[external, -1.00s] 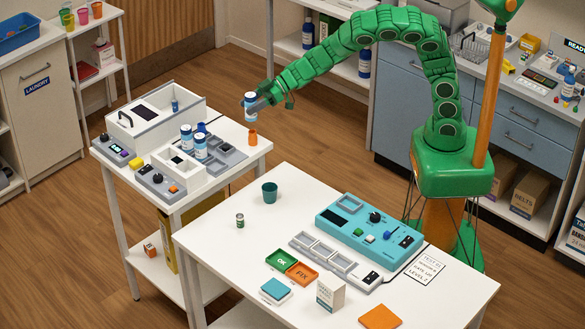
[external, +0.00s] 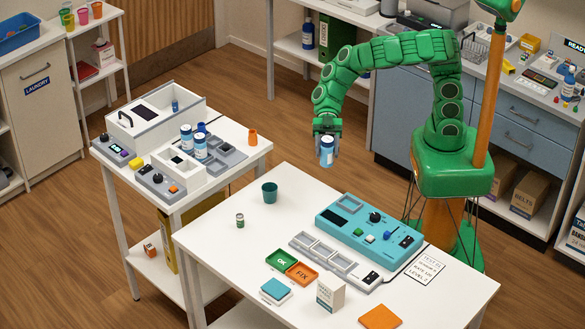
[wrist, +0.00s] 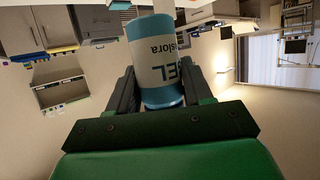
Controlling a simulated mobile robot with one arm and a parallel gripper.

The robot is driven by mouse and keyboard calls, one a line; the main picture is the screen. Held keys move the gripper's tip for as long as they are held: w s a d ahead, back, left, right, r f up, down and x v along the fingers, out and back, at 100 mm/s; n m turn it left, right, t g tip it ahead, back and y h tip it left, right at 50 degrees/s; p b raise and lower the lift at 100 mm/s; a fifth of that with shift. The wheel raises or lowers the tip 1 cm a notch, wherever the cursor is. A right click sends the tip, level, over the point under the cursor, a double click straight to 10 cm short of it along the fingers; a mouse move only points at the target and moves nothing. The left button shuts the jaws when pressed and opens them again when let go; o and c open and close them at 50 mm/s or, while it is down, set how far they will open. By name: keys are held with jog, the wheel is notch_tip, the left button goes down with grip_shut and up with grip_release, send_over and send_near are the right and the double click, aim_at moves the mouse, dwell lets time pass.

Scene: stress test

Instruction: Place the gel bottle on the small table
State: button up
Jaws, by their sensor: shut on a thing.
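The gel bottle (external: 327,151), blue and white with a white top, is held by my gripper (external: 326,141) in the air, over the far edge of the larger white table. In the wrist view the bottle (wrist: 156,58) stands between the two dark fingers, and part of the word GEL shows on its label. My gripper (wrist: 157,88) is shut on it. A small white table (external: 255,155) stands at the left, and a larger white table (external: 225,235) is in front. I cannot tell which one the task calls the small table.
The left table carries two similar blue bottles (external: 187,138), grey and white devices and an orange cup (external: 253,136). The front table carries a teal device (external: 368,228), a green cup (external: 269,192), a small can (external: 240,220), and green and orange trays (external: 291,266). Its far left part is mostly clear.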

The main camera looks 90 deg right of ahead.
jog(key=shift+s+f+n+g, duration=0.5)
jog(key=shift+s+f, duration=0.9)
jog(key=shift+f, duration=1.3)
jog(key=shift+w+a+f, duration=1.3)
jog(key=shift+w+f, duration=0.4)
jog(key=shift+w, duration=0.3)
jog(key=shift+w+a+f, duration=1.25)
jog(key=shift+w+f, duration=0.45)
jog(key=shift+w, duration=0.35)
jog(key=shift+w+a+f, duration=1.3)
jog(key=shift+w+f, duration=0.4)
jog(key=shift+w, duration=0.3)
jog(key=shift+f, duration=1.4)
jog(key=shift+f, duration=0.1)
jog(key=o, duration=1.1)
